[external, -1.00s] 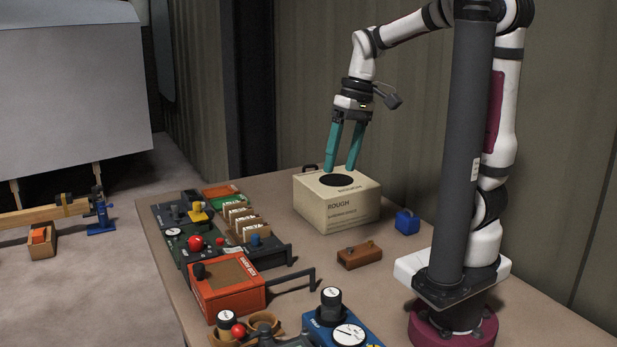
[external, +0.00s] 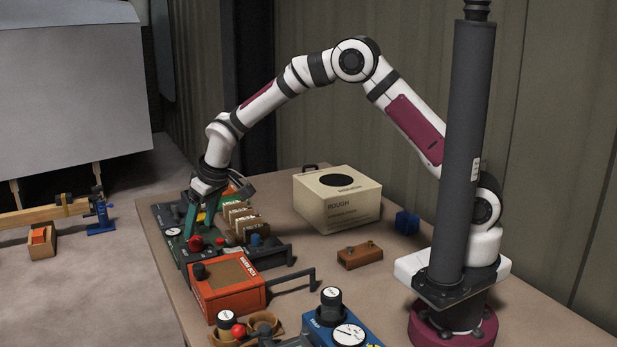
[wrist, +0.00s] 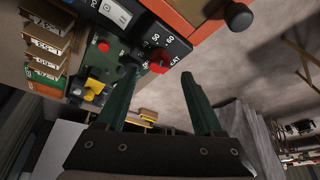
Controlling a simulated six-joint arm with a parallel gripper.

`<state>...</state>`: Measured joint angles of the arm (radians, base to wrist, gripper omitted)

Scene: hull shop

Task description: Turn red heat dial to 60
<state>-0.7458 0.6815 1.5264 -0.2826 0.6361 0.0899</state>
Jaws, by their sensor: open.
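The red heat dial (wrist: 160,63) shows in the wrist view beside a dark plate with the marks 50 and 60 and part of the word HEAT. In the external view the red dial (external: 195,244) sits on the green panel at the left of the table. My gripper (external: 198,232) is open just above that panel, close to the dial. In the wrist view the two green fingers of my gripper (wrist: 162,78) are apart, with the dial between and beyond their tips. I cannot tell whether they touch it. The dial's pointer is too small to read.
An orange box (external: 228,288) with a black knob stands in front of the panel. Upright cards (external: 238,217) in a rack stand to the right. A beige carton (external: 340,208) and a brown block (external: 359,256) stand further right. A yellow switch (wrist: 94,88) is near the fingers.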

